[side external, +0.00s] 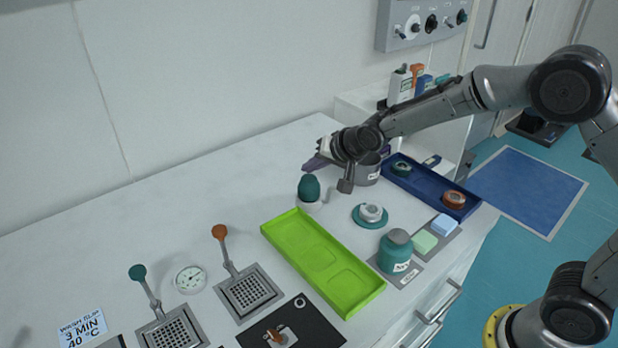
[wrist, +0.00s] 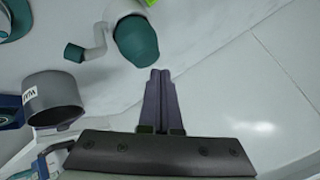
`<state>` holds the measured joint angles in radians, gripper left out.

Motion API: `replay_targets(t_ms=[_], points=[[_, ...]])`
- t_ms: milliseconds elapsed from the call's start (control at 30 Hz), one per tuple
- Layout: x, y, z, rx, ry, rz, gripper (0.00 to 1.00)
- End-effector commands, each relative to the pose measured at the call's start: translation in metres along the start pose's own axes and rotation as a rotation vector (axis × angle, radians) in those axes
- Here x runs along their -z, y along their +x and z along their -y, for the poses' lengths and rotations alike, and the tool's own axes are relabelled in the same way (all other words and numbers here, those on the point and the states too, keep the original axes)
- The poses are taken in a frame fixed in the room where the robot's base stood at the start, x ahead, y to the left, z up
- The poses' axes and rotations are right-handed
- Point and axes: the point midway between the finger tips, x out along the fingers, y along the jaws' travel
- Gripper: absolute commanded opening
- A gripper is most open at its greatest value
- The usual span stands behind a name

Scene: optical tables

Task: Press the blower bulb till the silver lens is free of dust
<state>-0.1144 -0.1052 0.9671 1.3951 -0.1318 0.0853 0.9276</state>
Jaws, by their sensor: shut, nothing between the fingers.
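The blower bulb (side external: 309,187) is a dark teal dome on a white base, standing upright on the white table. In the wrist view the bulb (wrist: 137,40) is at the top centre, with a white bent nozzle ending in a teal tip. My gripper (side external: 314,164) has purple fingers, shut and empty, above and behind the bulb. In the wrist view the fingers (wrist: 160,78) lie beside the bulb, apart from it. A silver lens piece (side external: 371,211) sits on a teal round stand to the right of the bulb. Dust on it is too small to tell.
A green tray (side external: 270,229) lies in front of the bulb. A grey labelled cup (side external: 367,174) stands close to my wrist, also in the wrist view (wrist: 52,97). A blue tray (side external: 428,186) holds teal and orange ring pieces. A teal jar (side external: 394,256) stands in front. The back-left table is clear.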

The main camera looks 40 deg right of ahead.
Motion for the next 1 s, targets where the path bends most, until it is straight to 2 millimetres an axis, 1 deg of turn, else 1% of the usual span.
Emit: replay_targets(t_ms=[667, 1000], points=[[-0.0001, 0.0001, -0.0001, 0.0, 0.0, 0.0, 0.0], [-0.0046, 0.0058, -0.0042, 0.0, -0.001, 0.0, 0.0]])
